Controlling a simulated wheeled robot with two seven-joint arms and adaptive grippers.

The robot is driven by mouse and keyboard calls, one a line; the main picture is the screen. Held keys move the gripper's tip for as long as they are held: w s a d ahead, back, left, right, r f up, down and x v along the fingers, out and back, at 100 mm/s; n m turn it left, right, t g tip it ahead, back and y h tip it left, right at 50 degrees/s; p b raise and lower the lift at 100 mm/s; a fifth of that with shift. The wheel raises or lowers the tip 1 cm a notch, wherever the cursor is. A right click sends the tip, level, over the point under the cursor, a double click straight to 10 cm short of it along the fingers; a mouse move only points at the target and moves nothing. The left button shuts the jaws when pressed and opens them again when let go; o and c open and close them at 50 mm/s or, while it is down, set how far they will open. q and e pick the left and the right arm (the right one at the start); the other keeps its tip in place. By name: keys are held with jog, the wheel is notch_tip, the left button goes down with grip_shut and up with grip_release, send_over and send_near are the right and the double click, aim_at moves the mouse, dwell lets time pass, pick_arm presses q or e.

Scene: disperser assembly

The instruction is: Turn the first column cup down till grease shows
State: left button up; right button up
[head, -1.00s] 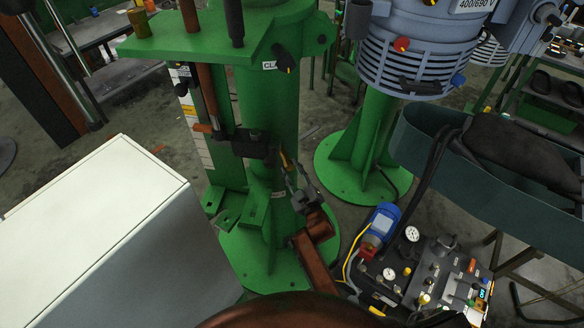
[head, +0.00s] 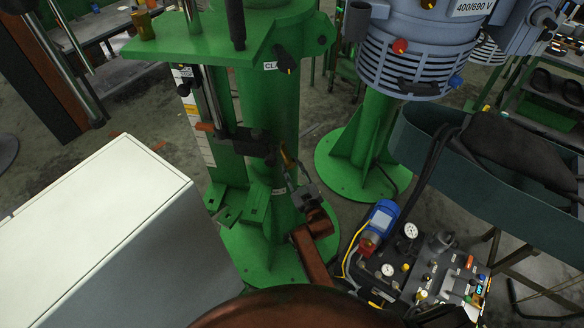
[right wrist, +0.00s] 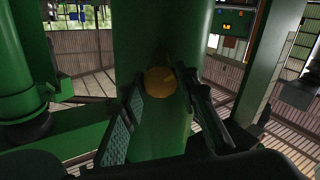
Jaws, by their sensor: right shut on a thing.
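The green column (head: 270,110) stands in the middle of the head view. The brass-yellow round cup (right wrist: 160,82) is on the column's face in the right wrist view. It shows as a small yellowish spot (head: 284,158) in the head view. My right gripper (head: 290,170) reaches it from the lower right. In the right wrist view its two fingers (right wrist: 161,90) lie on either side of the cup, shut on it. The cup's sides are partly hidden by the fingers. I cannot make out any grease. My left gripper is not in view.
A dark clamp bracket (head: 250,140) sits on the column close above the gripper. A white cabinet (head: 110,215) stands at the left. A hydraulic unit with gauges (head: 415,270) stands at the lower right, and a teal trough (head: 490,180) at the right.

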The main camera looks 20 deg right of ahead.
jog(key=o, duration=1.1)
jog(key=shift+o, duration=0.2)
jog(key=s+d, duration=0.1)
jog(key=s, duration=1.1)
